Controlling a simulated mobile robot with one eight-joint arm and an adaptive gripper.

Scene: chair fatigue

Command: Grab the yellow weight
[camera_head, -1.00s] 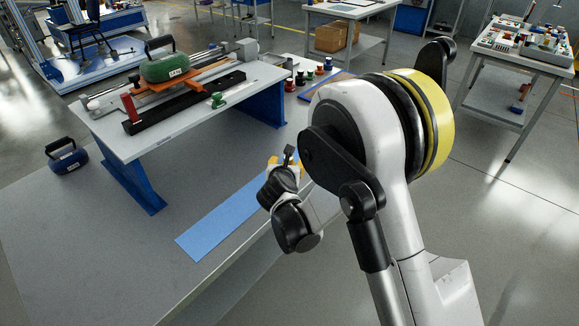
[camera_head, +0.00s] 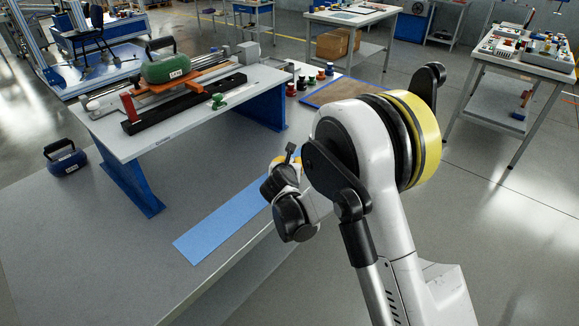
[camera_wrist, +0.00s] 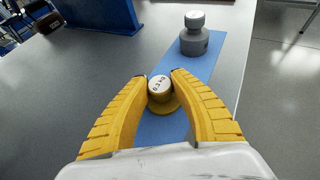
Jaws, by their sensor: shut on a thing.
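In the wrist view the yellow weight (camera_wrist: 160,90) has a pale marked top and a wider yellow base. It stands upright on the blue strip (camera_wrist: 208,72). My gripper (camera_wrist: 160,79) has its two yellow fingers on either side of the weight, shut on it near its top. In the head view my arm hides the weight and most of my gripper. The blue strip also shows there (camera_head: 222,230).
A grey weight (camera_wrist: 194,38) stands farther along the strip. A raised bench (camera_head: 180,135) holds a rig with a green weight (camera_head: 167,64). A dark blue weight (camera_head: 65,158) sits at the left. Several small weights (camera_head: 311,80) stand behind my arm.

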